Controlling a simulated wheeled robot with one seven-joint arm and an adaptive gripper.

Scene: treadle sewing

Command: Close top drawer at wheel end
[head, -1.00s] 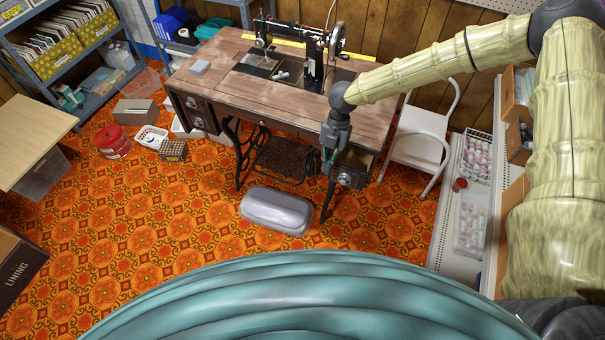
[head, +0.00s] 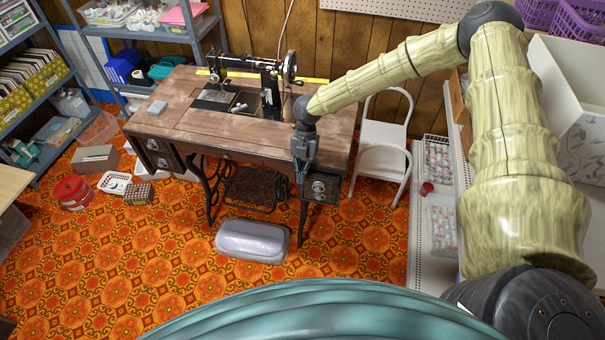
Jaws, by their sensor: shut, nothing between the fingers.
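The treadle sewing machine table (head: 185,118) stands against the back wall, with the black machine (head: 250,68) and its handwheel (head: 291,66) at the right end. Below the right end is the wheel-end drawer, whose dark front (head: 320,188) has pale metal hardware. Its front sits close under the tabletop and no open interior shows; I cannot tell whether it is fully flush. My gripper (head: 302,181) points down, shut and empty, at the left side of that drawer front. Whether it touches the front is unclear. My gripper covers part of the drawer's left edge.
A white folding chair (head: 381,150) stands just right of the table. A grey rounded case (head: 252,241) lies on the floor in front of the treadle (head: 250,188). A white shelf (head: 422,235) runs along the right. The patterned floor in front is mostly clear.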

